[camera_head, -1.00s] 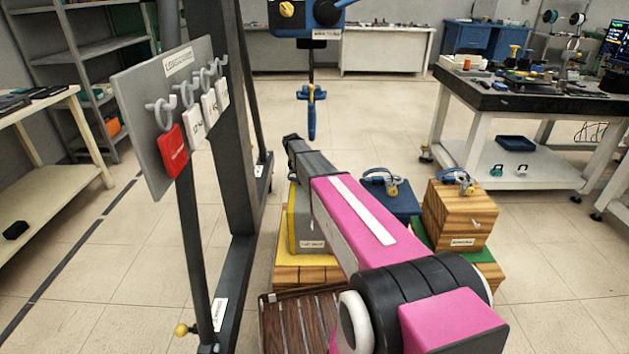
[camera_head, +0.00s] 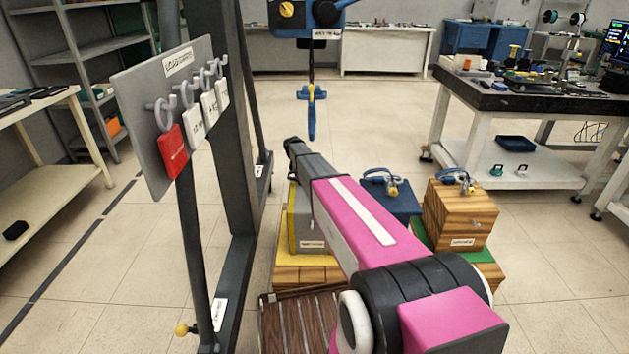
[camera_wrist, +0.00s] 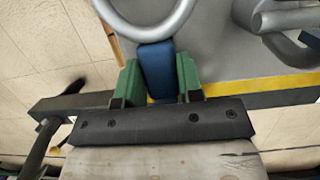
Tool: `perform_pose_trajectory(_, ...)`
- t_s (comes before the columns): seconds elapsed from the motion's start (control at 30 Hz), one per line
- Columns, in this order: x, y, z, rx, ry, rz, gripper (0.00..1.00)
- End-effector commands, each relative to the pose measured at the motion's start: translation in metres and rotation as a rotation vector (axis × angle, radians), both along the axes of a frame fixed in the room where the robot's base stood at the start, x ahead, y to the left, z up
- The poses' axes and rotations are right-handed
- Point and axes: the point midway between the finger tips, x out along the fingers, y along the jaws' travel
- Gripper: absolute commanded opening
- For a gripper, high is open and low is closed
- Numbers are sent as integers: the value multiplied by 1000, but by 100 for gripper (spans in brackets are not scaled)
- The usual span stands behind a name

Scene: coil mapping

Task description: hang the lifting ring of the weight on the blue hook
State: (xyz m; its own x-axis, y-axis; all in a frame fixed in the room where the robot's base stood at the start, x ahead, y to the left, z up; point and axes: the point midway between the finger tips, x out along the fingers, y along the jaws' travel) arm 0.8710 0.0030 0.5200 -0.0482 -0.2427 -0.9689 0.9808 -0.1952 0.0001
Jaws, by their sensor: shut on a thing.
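The blue hook (camera_head: 311,112) hangs point-down from the blue hoist (camera_head: 306,20), with nothing seen on it. A grey weight (camera_head: 303,228) with a yellow edge stands behind my pink arm on a yellow-topped wooden block. In the wrist view, my gripper (camera_wrist: 160,80) has its green fingers shut on a blue grip (camera_wrist: 157,66). The grip meets a large silver ring (camera_wrist: 150,30), which is cut off at the top. A grey surface with a yellow stripe lies below it. The head view does not show my gripper; my arm hides that area.
A blue weight (camera_head: 395,205) and a wooden weight (camera_head: 458,215) stand to the right. A dark frame with a grey label board (camera_head: 150,110) rises close on the left. A wooden pallet (camera_head: 295,322) lies in front. The floor behind the hook is clear.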

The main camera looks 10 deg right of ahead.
Motion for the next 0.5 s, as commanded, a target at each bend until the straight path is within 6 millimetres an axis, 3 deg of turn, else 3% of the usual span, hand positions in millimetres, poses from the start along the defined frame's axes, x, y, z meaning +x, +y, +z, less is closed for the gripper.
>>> perform_pose_trajectory(0.5,0,0,20,0,0,0,9)
